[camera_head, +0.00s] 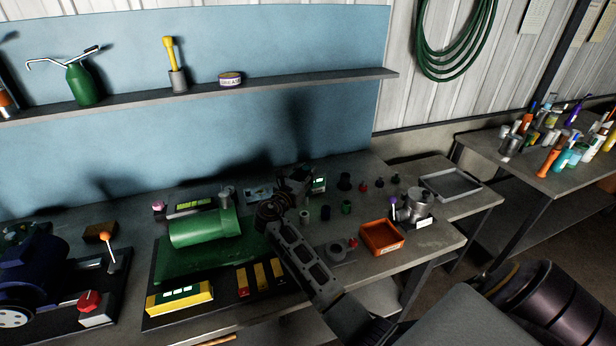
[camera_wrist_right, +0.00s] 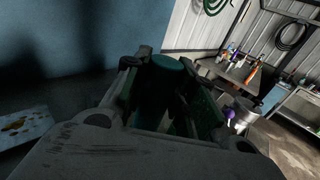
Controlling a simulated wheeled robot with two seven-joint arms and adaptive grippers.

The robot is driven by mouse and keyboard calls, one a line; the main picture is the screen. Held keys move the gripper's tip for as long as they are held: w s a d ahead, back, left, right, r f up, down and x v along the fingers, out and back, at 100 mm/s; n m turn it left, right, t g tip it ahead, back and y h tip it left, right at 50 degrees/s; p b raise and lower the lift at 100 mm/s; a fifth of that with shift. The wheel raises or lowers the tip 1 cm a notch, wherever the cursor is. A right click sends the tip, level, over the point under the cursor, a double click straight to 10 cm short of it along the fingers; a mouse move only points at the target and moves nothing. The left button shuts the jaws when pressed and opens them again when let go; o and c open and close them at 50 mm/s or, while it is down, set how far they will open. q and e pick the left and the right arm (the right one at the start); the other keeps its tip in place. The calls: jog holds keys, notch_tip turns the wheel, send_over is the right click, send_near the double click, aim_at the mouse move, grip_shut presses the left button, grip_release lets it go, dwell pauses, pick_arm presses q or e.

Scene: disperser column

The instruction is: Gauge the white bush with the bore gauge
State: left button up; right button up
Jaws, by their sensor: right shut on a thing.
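My right gripper (camera_head: 296,178) is above the back of the workbench, near the blue back wall, with its arm reaching up from the lower right. In the right wrist view its fingers (camera_wrist_right: 168,92) are shut on a dark green cylinder (camera_wrist_right: 170,66). I cannot tell from its visible part whether this is the bore gauge. I cannot make out a clearly white bush. My left gripper is not in view.
A green machine body (camera_head: 203,229) stands left of my arm, with a yellow block (camera_head: 180,299) in front. An orange tray (camera_head: 382,238), a silver cylinder (camera_head: 416,207) and a grey tray (camera_head: 450,184) are to the right. A shelf (camera_head: 210,93) runs along the wall above.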

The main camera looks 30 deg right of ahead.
jog(key=shift+w+a+r, duration=0.2)
jog(key=shift+w+d, duration=0.1)
jog(key=shift+w, duration=0.1)
jog(key=shift+n+t+y, duration=0.3)
jog(key=shift+t, duration=0.1)
jog(key=shift+f, duration=0.2)
jog(key=shift+f+b, duration=0.4)
jog(key=shift+f, duration=0.65)
jog(key=shift+f+b, duration=0.95)
jog(key=shift+b, duration=0.15)
jog(key=shift+f+b, duration=0.6)
jog(key=shift+f, duration=1.3)
dwell(0.9)
